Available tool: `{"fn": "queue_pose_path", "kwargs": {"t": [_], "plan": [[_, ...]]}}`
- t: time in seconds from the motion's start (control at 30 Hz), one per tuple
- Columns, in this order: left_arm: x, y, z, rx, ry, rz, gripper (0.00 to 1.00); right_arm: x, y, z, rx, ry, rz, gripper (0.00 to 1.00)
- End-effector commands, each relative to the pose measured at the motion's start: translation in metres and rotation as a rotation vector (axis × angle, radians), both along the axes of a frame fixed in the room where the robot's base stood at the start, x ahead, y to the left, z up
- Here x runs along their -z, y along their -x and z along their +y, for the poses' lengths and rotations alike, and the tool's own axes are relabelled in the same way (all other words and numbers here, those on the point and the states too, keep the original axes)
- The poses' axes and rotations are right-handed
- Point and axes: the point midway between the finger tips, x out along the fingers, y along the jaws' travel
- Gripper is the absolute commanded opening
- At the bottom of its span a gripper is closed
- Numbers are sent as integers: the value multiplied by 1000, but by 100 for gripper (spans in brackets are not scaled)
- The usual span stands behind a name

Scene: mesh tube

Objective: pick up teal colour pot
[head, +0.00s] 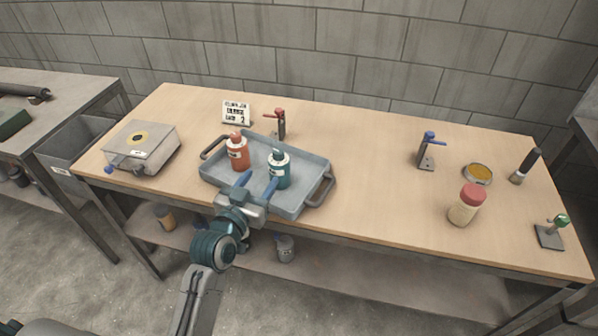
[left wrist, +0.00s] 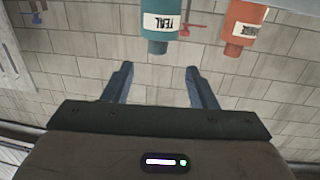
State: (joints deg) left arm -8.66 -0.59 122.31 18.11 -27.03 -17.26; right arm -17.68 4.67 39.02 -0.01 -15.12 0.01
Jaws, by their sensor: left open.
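The teal pot (head: 279,170), with a white label and a dark teal cap, stands upright in the blue-grey tray (head: 308,166). An orange-red pot (head: 238,152) stands to its left in the same tray. My left gripper (head: 257,184) is open, with its two blue fingers at the front side of the teal pot. In the left wrist view the teal pot (left wrist: 161,22) appears upside down, with its label reading TEAL, ahead of the open fingers (left wrist: 158,82) and not between them. The orange pot (left wrist: 240,28) is beside it there. My right gripper is not in view.
The tray has a handle (head: 323,190) at its right end. A scale-like box (head: 142,148) stands left. A sign (head: 236,112) and a red-topped stand (head: 281,123) are behind. A red-capped jar (head: 465,205) and a blue-topped stand (head: 426,152) are at right. The table middle is clear.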

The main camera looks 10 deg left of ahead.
Motion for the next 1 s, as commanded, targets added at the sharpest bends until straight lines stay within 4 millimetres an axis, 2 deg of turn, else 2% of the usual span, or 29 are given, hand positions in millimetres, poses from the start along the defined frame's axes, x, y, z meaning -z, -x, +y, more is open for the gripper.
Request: {"fn": "queue_pose_path", "kwargs": {"t": [0.07,0.23,0.4,0.57,0.83,1.0], "plan": [[-9,-6,0,-4,7,-31,52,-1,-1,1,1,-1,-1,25],[-12,-31,-4,-6,9,-40,52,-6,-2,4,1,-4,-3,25],[-10,-54,-7,-6,8,-38,52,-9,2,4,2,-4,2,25],[-9,-64,-9,-5,8,-36,52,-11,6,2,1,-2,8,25],[-7,-101,-18,-6,7,-37,52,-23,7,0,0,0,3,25],[-5,-111,-20,-6,7,-35,52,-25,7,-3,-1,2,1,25]]}}
